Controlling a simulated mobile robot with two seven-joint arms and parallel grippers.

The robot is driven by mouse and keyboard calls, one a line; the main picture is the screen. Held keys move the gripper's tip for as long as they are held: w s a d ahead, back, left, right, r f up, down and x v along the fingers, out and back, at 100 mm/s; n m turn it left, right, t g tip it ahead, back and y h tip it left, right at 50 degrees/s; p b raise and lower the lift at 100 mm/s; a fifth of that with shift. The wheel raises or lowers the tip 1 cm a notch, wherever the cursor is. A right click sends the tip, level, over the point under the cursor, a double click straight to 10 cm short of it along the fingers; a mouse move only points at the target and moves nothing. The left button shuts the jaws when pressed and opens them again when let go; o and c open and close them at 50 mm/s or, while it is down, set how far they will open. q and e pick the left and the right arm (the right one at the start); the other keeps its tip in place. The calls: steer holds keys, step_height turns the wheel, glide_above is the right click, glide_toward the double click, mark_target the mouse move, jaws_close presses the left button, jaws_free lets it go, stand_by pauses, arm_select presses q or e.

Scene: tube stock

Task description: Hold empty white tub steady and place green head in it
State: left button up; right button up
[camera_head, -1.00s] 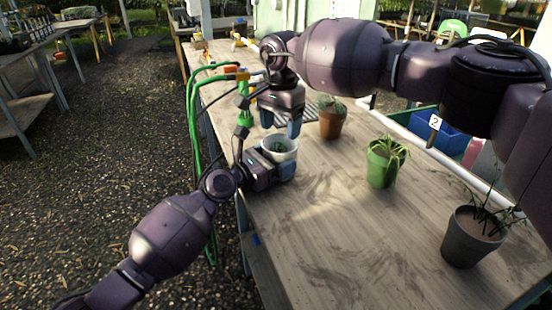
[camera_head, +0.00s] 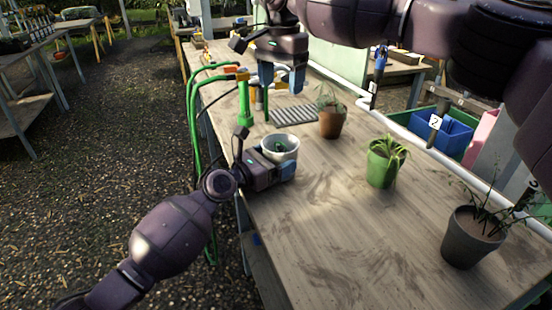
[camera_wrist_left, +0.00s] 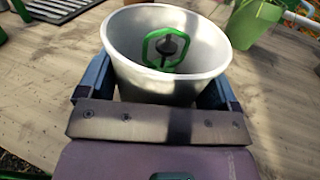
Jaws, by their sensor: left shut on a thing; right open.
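The white tub (camera_head: 281,141) stands on the wooden table near its left edge. My left gripper (camera_head: 279,163) is shut around its sides; the left wrist view shows a finger on each side of the tub (camera_wrist_left: 126,80). The green head (camera_wrist_left: 168,50) lies inside the tub, a green angular ring with a dark centre; part of it shows in the head view (camera_head: 280,147). My right gripper (camera_head: 282,82) is open and empty, raised above the table beyond the tub.
A terracotta pot (camera_head: 332,124), a green pot (camera_head: 382,168) and a dark grey pot (camera_head: 470,240) with plants stand to the right. A grey slatted tray (camera_head: 294,115) lies behind the tub. A green upright fitting (camera_head: 245,105) with hoses is at the left edge. The table's front middle is clear.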

stand_by(0.3)
arm_select(q)
steer(key=o, duration=0.7)
steer(key=v, duration=1.2)
